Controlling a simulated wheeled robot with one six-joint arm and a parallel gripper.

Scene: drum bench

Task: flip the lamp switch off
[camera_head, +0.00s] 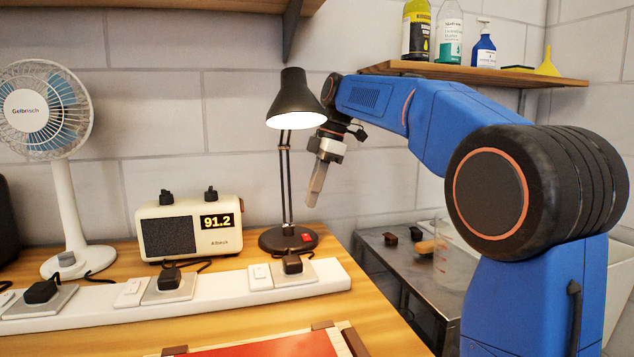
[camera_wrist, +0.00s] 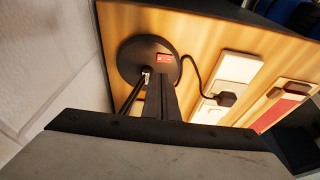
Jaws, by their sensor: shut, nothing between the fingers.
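A black desk lamp (camera_head: 296,100) stands on the wooden bench, and its shade glows. Its round base (camera_head: 270,240) carries a small red switch (camera_head: 306,238). In the wrist view, the base (camera_wrist: 131,60) and the red switch (camera_wrist: 164,58) show at upper middle, with the lamp's thin stem rods running down beside my fingers. My gripper (camera_head: 314,196) is shut and empty. It hangs in the air above and to the right of the base, apart from the switch. In the wrist view, my gripper (camera_wrist: 160,78) points toward the base.
A white power strip (camera_head: 200,301) with plugs runs along the bench in front of the lamp. A cream radio (camera_head: 219,240) and a fan (camera_head: 66,190) stand to the left. A wooden shelf (camera_head: 540,78) with bottles hangs at upper right.

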